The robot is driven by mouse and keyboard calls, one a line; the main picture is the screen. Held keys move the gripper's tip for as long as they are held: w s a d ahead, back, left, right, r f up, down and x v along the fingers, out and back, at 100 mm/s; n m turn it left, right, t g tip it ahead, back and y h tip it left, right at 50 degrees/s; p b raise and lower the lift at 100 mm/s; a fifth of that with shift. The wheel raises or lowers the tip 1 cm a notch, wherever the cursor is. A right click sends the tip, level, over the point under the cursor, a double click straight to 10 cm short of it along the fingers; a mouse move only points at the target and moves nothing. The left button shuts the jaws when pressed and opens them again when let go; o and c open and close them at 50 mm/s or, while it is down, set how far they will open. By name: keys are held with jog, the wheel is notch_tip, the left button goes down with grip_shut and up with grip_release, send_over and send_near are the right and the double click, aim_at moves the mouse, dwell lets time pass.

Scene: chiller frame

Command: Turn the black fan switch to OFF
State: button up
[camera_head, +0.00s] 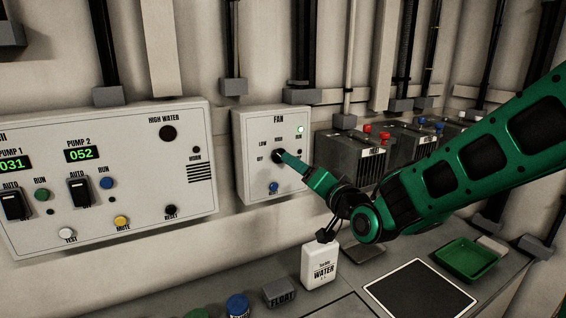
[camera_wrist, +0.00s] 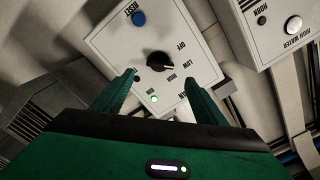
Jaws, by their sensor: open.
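The black fan switch (camera_wrist: 160,62) is a round knob on the front of the white FAN box (camera_head: 243,165). OFF, LOW and HIGH labels are printed around it. In the head view the switch (camera_head: 278,156) is partly covered by my gripper (camera_head: 285,157). In the wrist view my gripper (camera_wrist: 161,80) is open, with one finger to each side of the switch and nothing held. I cannot tell whether the fingers touch the switch. I cannot tell surely which label the knob points at. A green lamp (camera_head: 300,129) on the box is lit.
A blue button (camera_head: 273,187) sits below the switch. A larger control panel (camera_head: 135,185) is to the left. Grey units with red and blue terminals (camera_head: 350,155) stand to the right.

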jog(key=x, duration=0.8)
jog(key=shift+c, duration=0.6)
